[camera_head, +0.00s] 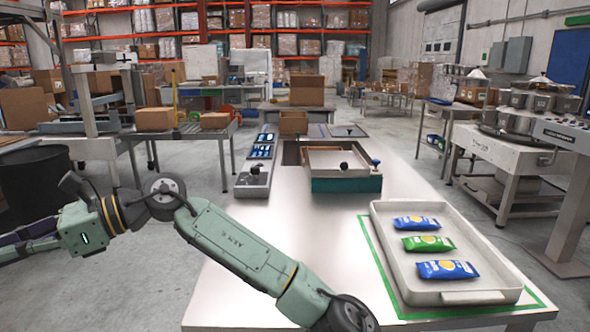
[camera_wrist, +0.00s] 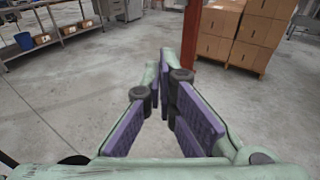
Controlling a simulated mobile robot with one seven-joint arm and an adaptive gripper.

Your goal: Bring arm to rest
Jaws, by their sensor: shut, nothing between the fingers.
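My arm (camera_head: 235,240) is pale green and stretches across the lower left of the head view. Its gripper end points left and runs out at the left picture edge, beyond the long pale table (camera_head: 290,250). In the wrist view my gripper (camera_wrist: 166,75) has purple-padded fingers that converge towards their tips. It is shut and empty, held above bare concrete floor.
A pale tray (camera_head: 385,250) on a green-outlined area holds two blue packets (camera_head: 417,223) (camera_head: 447,269) and a green packet (camera_head: 428,243). A teal-sided box (camera_head: 346,185) stands farther back. A dark bin (camera_head: 38,190) is at left. Cartons (camera_wrist: 260,30) stand ahead in the wrist view.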

